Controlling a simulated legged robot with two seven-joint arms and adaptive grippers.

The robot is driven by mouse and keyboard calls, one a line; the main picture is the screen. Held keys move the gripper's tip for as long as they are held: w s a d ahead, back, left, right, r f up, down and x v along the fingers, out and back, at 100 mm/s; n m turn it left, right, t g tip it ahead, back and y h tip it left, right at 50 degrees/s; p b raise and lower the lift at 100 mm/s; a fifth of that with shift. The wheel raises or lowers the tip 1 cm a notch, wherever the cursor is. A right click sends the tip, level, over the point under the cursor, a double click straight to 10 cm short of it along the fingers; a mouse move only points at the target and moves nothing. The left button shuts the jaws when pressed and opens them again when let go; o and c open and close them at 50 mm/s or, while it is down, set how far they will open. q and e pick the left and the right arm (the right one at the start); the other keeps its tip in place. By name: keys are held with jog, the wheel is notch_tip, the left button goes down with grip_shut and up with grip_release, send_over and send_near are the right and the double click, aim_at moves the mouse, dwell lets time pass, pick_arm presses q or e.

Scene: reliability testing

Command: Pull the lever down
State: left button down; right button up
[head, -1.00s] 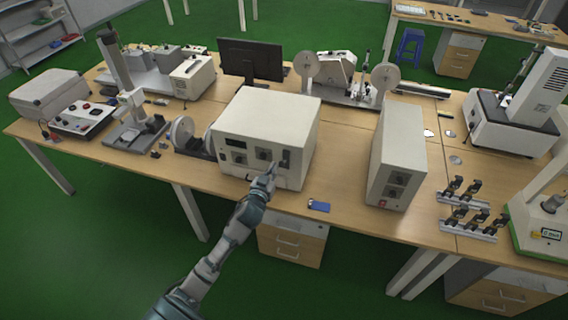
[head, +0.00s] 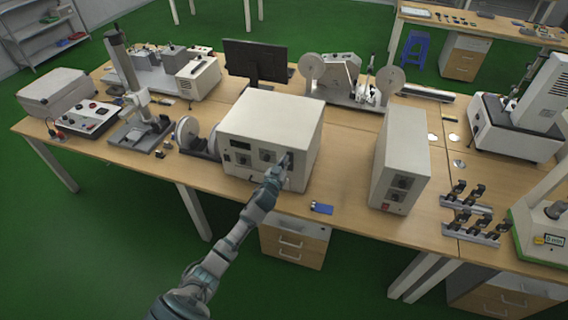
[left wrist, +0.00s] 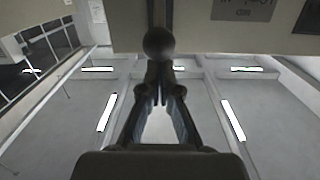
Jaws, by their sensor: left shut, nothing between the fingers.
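A cream box-shaped machine (head: 270,118) stands on the wooden table, with dark panels on its front face. The lever (head: 289,159) is on the right part of that face, partly hidden by my left gripper. My left gripper (head: 277,174) is in front of the face, just below the lever. In the left wrist view, a dark round knob (left wrist: 159,42), seemingly the lever's end, is directly ahead of the gripper's fingertips (left wrist: 160,84). The fingers are shut with nothing between them; whether they touch the knob is unclear. My right gripper is not in view.
A second cream cabinet (head: 401,150) stands to the right, with a small blue item (head: 321,208) on the table between. A wheeled device (head: 190,137) stands close on the left. A monitor (head: 255,62) is behind. The space before the table is clear.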

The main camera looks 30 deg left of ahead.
pick_arm(q)
jog(key=shift+s+f, duration=0.25)
jog(key=shift+f, duration=0.15)
jog(key=shift+d, duration=0.1)
jog(key=shift+f, duration=0.1)
